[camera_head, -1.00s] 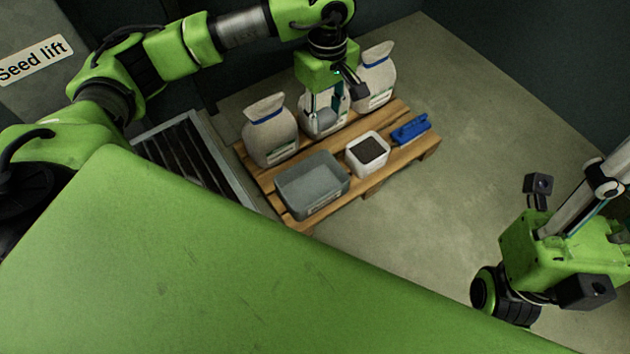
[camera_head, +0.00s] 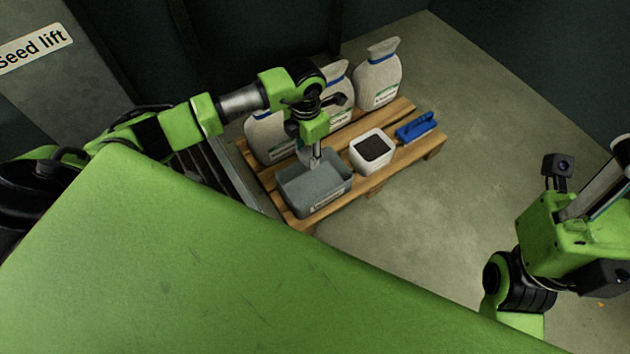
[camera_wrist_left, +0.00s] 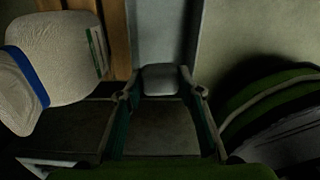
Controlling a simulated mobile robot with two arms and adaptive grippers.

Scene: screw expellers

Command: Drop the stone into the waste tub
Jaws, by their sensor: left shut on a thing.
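My left gripper (camera_head: 314,164) is over the grey tub (camera_head: 333,194) on the pallet, pointing down. In the left wrist view its fingers (camera_wrist_left: 160,92) are shut on a smooth grey stone (camera_wrist_left: 160,77), held between the tips. A pale grey surface, apparently the tub, shows beyond the stone. In the head view the stone is hard to make out at the fingertips. The tub is open at the top with a label on its front; its floor is partly hidden by the gripper. My right gripper (camera_head: 603,190) is at the right edge, away from the pallet; its fingertips are not clear.
The wooden pallet (camera_head: 408,157) also bears a white container of dark material (camera_head: 358,156), a blue tool (camera_head: 416,126) and several pale sacks (camera_head: 378,75) along the back. A dark slatted grate (camera_head: 205,168) lies left of the pallet.

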